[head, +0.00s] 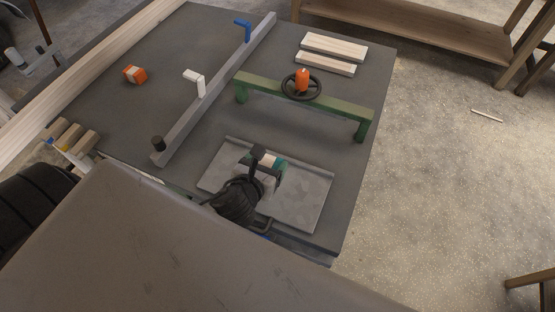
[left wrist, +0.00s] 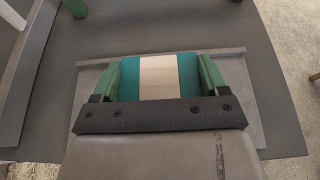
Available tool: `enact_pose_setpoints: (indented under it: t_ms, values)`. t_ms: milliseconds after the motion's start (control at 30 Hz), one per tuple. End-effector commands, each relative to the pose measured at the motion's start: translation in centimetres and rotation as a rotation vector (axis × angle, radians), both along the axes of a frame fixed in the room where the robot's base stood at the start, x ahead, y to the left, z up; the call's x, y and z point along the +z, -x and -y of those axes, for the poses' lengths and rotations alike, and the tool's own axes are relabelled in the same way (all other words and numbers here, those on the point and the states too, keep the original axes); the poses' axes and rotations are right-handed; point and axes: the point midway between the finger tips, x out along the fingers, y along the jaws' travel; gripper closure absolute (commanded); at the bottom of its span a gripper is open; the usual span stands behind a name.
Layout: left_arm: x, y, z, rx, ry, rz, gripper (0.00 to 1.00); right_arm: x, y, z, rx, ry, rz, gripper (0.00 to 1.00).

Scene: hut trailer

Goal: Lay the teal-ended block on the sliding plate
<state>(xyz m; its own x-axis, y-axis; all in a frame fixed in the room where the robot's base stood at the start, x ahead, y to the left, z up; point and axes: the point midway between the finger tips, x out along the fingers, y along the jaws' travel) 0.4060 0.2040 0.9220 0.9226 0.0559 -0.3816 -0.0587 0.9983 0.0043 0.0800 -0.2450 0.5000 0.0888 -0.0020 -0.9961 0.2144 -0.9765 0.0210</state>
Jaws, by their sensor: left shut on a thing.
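The teal-ended block (left wrist: 158,78) has a pale middle and teal ends. It is between the green fingers of my left gripper (left wrist: 158,80), which is shut on it. In the head view the block (head: 269,161) shows partly behind my left gripper (head: 262,172). The sliding plate (head: 300,195) is a grey metal sheet with a raised back lip, at the near right of the dark table. The block is over the plate; I cannot tell whether it touches it. The plate's edge also shows in the left wrist view (left wrist: 240,62). My right gripper is not in view.
A green bridge (head: 330,100) with a black handwheel (head: 301,88) and orange knob stands behind the plate. A grey fence (head: 215,90) crosses the table. An orange block (head: 135,74) lies left, and pale boards (head: 333,46) lie at the back right.

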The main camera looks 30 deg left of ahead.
Motion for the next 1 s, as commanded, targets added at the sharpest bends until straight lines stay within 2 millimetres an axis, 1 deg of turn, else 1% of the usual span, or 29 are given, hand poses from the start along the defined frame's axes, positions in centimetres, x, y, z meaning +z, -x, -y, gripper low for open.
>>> enact_pose_setpoints:
  t_ms: [33, 100, 200, 300, 400, 533, 633, 700, 1000]
  values:
    - [-0.6, -1.3, -0.3, 0.004, 0.001, 0.001, 0.50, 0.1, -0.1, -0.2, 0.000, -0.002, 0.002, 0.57]
    - [-1.5, -2.7, -0.5, 0.002, 0.000, 0.000, 0.50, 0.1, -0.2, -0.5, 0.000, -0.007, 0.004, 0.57]
    - [-2.5, -4.2, -0.8, 0.002, 0.001, 0.000, 0.50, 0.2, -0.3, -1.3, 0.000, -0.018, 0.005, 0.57]
    - [-3.0, -5.0, -1.0, 0.000, 0.001, -0.001, 0.50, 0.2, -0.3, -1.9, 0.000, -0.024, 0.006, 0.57]
    - [-3.7, -5.3, -1.0, 0.000, 0.002, -0.001, 0.50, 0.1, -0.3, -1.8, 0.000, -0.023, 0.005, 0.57]
    - [-5.8, -5.2, -1.0, 0.002, 0.004, -0.005, 0.50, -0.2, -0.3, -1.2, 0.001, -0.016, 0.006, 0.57]
    - [-6.9, -5.2, -1.1, 0.001, 0.003, -0.002, 0.50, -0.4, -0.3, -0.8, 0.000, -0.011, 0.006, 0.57]
    - [-7.3, -5.2, -1.0, -0.001, 0.003, -0.002, 0.50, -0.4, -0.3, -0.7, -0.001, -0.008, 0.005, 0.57]
    - [-7.4, -5.2, -1.1, -0.002, 0.001, 0.000, 0.50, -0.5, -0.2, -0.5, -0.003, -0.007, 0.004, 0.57]
